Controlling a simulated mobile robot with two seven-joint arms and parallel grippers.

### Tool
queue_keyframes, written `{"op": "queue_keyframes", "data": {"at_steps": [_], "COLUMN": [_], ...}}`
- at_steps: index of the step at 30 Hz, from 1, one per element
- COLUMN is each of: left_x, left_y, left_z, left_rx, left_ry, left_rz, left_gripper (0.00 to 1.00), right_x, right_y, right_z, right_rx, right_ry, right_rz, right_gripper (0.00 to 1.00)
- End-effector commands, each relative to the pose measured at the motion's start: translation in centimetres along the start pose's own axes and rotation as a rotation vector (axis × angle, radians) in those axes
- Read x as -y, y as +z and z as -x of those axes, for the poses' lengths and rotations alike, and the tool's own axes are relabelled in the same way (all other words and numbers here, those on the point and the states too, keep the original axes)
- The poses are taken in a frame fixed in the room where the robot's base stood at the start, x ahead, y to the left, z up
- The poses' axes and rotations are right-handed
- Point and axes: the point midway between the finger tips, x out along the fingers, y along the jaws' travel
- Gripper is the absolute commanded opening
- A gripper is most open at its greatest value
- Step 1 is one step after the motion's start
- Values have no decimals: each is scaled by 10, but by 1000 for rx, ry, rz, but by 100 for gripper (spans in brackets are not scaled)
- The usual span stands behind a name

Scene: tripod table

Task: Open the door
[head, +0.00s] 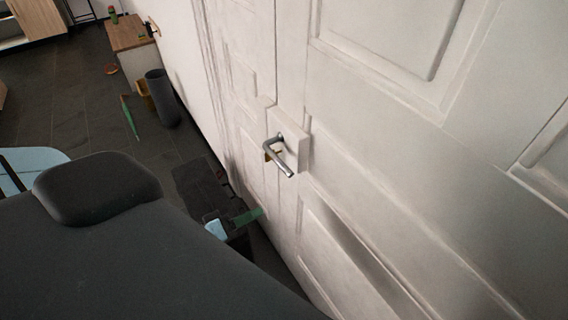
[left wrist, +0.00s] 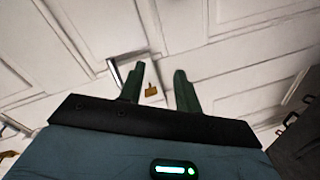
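The white door (head: 390,150) fills the right side of the head view and the top of the left wrist view (left wrist: 230,40). Its silver lever handle (head: 285,160) sticks out from a white plate, with a small brass piece (head: 271,154) beside it. My left gripper (head: 248,216) is below and left of the handle, near the door. In the left wrist view, its two green fingers (left wrist: 159,72) are spread apart with nothing held. The brass piece (left wrist: 151,90) appears between them and the silver handle (left wrist: 114,72) just left of the left finger. Contact is not visible. My right gripper is out of view.
The door looks closed. Along the wall at the back left stand a dark cylindrical bin (head: 161,97) and a wooden cabinet (head: 132,42). A green object (head: 130,117) is near the bin. The dark tiled floor (head: 60,95) has open room at left.

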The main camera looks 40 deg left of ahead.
Motion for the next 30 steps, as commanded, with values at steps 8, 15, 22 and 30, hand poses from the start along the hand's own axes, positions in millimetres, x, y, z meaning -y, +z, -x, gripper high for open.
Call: {"op": "queue_keyframes", "data": {"at_steps": [8, 15, 22, 30], "left_x": [-46, -54, -57, -66], "left_y": [-64, -73, -74, -76], "left_z": [-24, -26, -37, -69], "left_rx": [-12, -9, -11, -12], "left_ry": [217, 250, 250, 251], "left_rz": [332, 386, 384, 382], "left_gripper": [33, 33, 33, 33], "right_x": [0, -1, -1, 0], "right_y": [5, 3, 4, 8], "right_z": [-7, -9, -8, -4], "right_rx": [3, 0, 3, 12], "right_ry": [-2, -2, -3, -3], "right_rz": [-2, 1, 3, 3], "right_gripper": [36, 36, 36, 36]}}
